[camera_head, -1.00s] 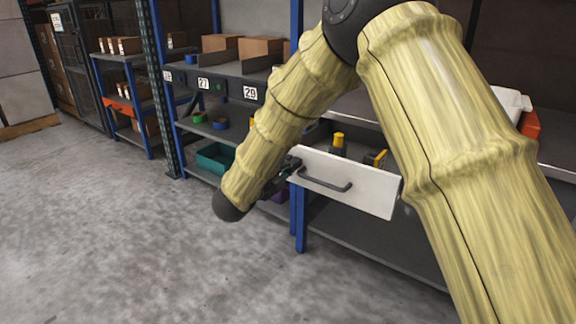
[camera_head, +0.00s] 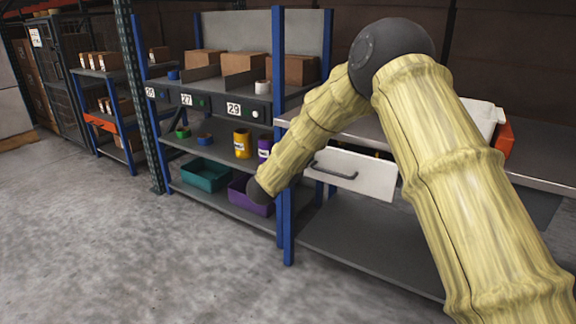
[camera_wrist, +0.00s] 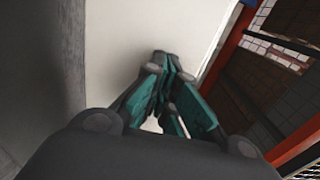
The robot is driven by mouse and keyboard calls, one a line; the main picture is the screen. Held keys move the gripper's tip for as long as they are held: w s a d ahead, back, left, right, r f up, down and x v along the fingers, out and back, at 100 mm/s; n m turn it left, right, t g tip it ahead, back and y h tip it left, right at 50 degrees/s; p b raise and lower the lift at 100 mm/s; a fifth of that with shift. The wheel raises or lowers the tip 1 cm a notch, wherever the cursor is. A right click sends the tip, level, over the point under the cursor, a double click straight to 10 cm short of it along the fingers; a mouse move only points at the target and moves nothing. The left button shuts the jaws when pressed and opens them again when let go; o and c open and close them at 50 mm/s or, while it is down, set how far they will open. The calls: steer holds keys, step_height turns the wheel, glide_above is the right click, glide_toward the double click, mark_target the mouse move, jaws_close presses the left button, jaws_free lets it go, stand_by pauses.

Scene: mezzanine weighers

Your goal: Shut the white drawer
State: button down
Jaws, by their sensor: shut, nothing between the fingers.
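The white drawer (camera_head: 375,181) shows its front and dark bar handle (camera_head: 335,172) under the bench top in the head view. A narrow dark gap shows above its front, so it looks partly open. My gripper is hidden behind my arm in the head view. In the wrist view my gripper (camera_wrist: 168,103) has its dark and teal fingers together, empty, before a pale flat surface. I cannot tell whether that surface is the drawer or whether the fingers touch it.
The grey bench top (camera_head: 540,173) bears a white and orange container (camera_head: 499,137). Shelving left of the drawer holds cardboard boxes (camera_head: 244,67), yellow and purple containers, a teal bin (camera_head: 206,176) and a purple bin (camera_head: 240,197). The concrete floor (camera_head: 110,240) in front is clear.

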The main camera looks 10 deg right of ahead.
steer(key=x, duration=0.8)
steer(key=shift+w+p, duration=0.15)
steer(key=shift+p, duration=0.2)
steer(key=shift+w+d+r, duration=0.15)
steer(key=shift+d, duration=0.05)
steer(key=shift+d+r, duration=0.1)
steer(key=shift+r, duration=0.05)
